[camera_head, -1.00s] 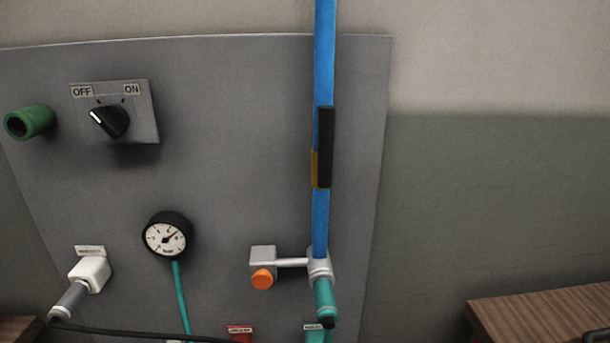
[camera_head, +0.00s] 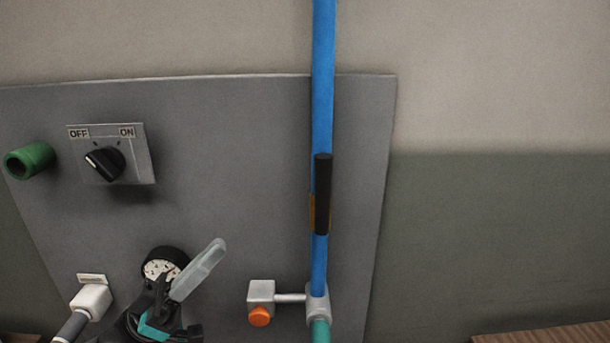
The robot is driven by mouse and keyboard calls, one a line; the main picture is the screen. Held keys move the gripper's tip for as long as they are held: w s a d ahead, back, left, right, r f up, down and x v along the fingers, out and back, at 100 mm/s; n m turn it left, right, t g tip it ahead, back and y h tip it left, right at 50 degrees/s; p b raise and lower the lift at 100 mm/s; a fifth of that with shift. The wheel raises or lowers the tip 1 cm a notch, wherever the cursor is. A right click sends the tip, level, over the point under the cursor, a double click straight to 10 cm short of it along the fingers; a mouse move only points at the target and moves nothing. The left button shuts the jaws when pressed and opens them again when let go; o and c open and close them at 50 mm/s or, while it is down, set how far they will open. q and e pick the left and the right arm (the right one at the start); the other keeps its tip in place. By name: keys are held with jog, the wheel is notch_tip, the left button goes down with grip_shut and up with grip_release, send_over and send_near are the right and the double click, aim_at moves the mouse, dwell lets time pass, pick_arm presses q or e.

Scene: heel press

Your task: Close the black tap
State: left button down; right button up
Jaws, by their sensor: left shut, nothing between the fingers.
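The black tap's handle (camera_head: 323,192) is a long upright bar in front of the blue pipe (camera_head: 323,60), lying along the pipe. A small brass-coloured part shows just behind its lower half. My left gripper (camera_head: 214,251) is in the lower middle, in front of the gauge, with its pale fingers pointing up and right. The fingers look shut, with nothing seen between them. It is left of the tap, below it in the picture and clearly apart from it. My right gripper is not in view.
The grey panel (camera_head: 220,140) carries an OFF/ON switch (camera_head: 104,163), a green knob (camera_head: 30,160), a partly hidden gauge (camera_head: 158,268) and a white fitting (camera_head: 91,299). An orange button (camera_head: 260,316) sits beside the pipe's lower end. A wooden surface (camera_head: 550,334) shows at lower right.

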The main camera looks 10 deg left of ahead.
aim_at(315, 172)
pick_arm(q)
jog(key=shift+m+g+h, duration=0.6)
jog(key=shift+g+h, duration=0.1)
jog(key=shift+g, duration=0.2)
jog(key=shift+d+f+p+x, duration=0.25)
jog(key=shift+p+x, duration=0.2)
jog(key=shift+x, duration=1.9)
jog(key=shift+d+f+p+x, duration=0.2)
jog(key=shift+p+x, duration=0.2)
jog(key=shift+x, duration=1.95)
jog(key=shift+d+f+p+x, duration=0.2)
jog(key=shift+p+x, duration=0.25)
jog(key=shift+x, duration=1.85)
jog(key=shift+s+r, duration=0.1)
jog(key=shift+d+r+y+p, duration=0.2)
jog(key=shift+y+p, duration=0.1)
jog(key=shift+p, duration=0.4)
